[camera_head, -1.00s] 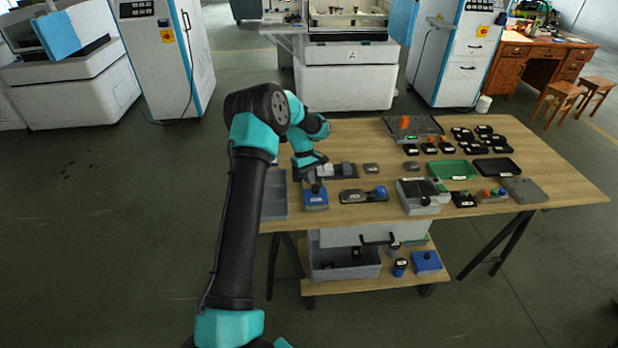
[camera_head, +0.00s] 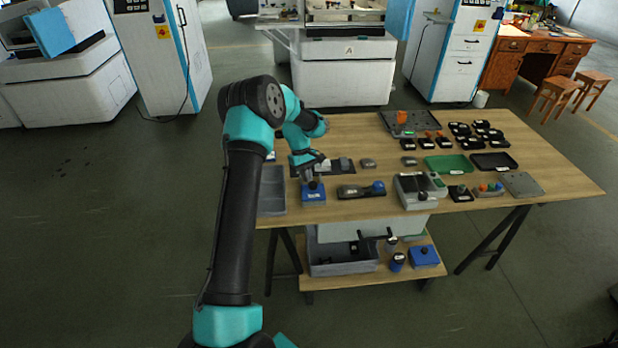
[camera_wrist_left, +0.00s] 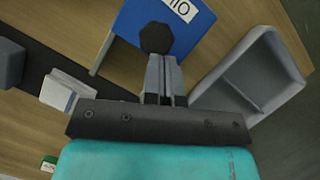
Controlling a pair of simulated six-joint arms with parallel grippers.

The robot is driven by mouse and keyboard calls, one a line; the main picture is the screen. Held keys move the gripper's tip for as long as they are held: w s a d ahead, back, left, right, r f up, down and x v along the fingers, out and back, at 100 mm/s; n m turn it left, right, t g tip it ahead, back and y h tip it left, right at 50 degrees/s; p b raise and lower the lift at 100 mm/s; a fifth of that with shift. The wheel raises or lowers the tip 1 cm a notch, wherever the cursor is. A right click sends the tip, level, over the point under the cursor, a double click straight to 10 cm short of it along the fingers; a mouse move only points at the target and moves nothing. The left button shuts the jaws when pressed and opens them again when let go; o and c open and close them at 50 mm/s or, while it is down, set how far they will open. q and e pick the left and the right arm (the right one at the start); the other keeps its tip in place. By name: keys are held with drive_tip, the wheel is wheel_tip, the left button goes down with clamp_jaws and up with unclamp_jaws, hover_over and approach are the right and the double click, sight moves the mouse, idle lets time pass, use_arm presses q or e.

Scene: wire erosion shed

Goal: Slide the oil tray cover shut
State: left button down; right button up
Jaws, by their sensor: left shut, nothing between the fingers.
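The oil tray's blue cover (camera_head: 314,196) is on the left part of the table, near its front edge. It carries a white label, partly cut off in the left wrist view, and a dark knob. The left wrist view shows the blue cover (camera_wrist_left: 142,22) at the top, with the black knob (camera_wrist_left: 156,37) standing up from it. My left gripper (camera_head: 306,175) is shut and empty, pointing down at the cover. In the left wrist view its fingertips (camera_wrist_left: 160,60) are right beside the knob; I cannot tell whether they touch it. My right gripper is out of view.
A grey open tray (camera_head: 271,192) lies just left of the cover. A dark tool with a blue end (camera_head: 362,190) and a grey box with a knob (camera_head: 418,191) are to the right. A dark strip with small blocks (camera_head: 340,167) lies behind.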

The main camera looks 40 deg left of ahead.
use_arm(q)
drive_tip(key=a, duration=0.2)
drive_tip(key=shift+w+a, duration=0.35)
drive_tip(key=shift+w, duration=0.05)
drive_tip(key=v, duration=1)
